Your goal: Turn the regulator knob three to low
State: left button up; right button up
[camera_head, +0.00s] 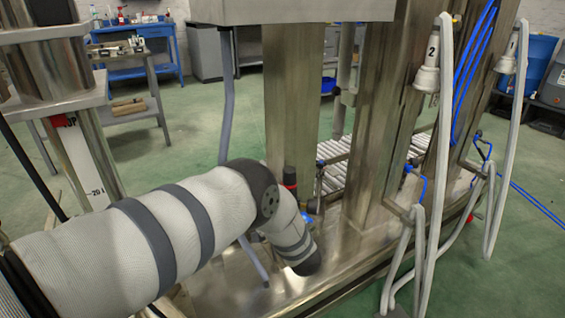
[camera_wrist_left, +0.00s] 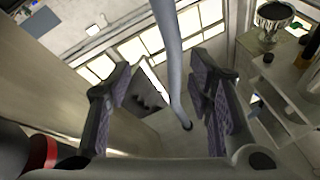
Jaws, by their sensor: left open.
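A black knob-like part with a red ring (camera_head: 290,178) stands upright by the steel column, just behind the bend of my left arm; a blue fitting (camera_head: 308,216) shows below it. I cannot read a number or setting on it. A dark cylinder with a red band (camera_wrist_left: 45,152) shows at the lower left of the left wrist view; I cannot tell whether it is the same part. My left gripper (camera_wrist_left: 163,85) is open, with a grey hose (camera_wrist_left: 168,42) running between or behind its fingers. In the head view, my left arm hides its gripper.
Steel columns (camera_head: 291,100) rise from a metal base (camera_head: 350,255). White lances marked 2 (camera_head: 428,72) and 1 (camera_head: 510,58) hang at the right with looping hoses. The grey hose (camera_head: 226,110) hangs behind my arm. Green floor (camera_head: 200,125) is open at the back left.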

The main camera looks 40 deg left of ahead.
pick_arm(q)
jog(key=s+d+r+m+t+h+p, duration=0.1)
jog(key=s+d+m+t+h+p, duration=0.25)
jog(key=d+t+h+p, duration=0.35)
jog(key=s+d+m+t+h+p, duration=0.25)
jog(key=d+m+t+h, duration=0.2)
jog(key=h, duration=0.45)
jog(key=shift+n+t, duration=0.25)
jog(key=shift+n, duration=0.25)
jog(key=x, duration=0.8)
jog(key=b+x, duration=0.1)
jog(key=x, duration=0.2)
jog(key=shift+w+f, duration=0.35)
jog(key=shift+w, duration=0.05)
jog(key=shift+w+a+r, duration=0.1)
jog(key=shift+w+r, duration=0.05)
jog(key=shift+w, duration=0.15)
pick_arm(e)
jog(key=w+d+r+t, duration=0.1)
jog(key=w+r+t, duration=0.1)
jog(key=w+r, duration=0.4)
notch_tip(320, 180, up, 3)
jog(key=shift+d+r, duration=0.15)
jog(key=shift+r, duration=0.05)
pick_arm(q)
jog(key=shift+c, duration=0.4)
pick_arm(e)
jog(key=shift+w, duration=0.1)
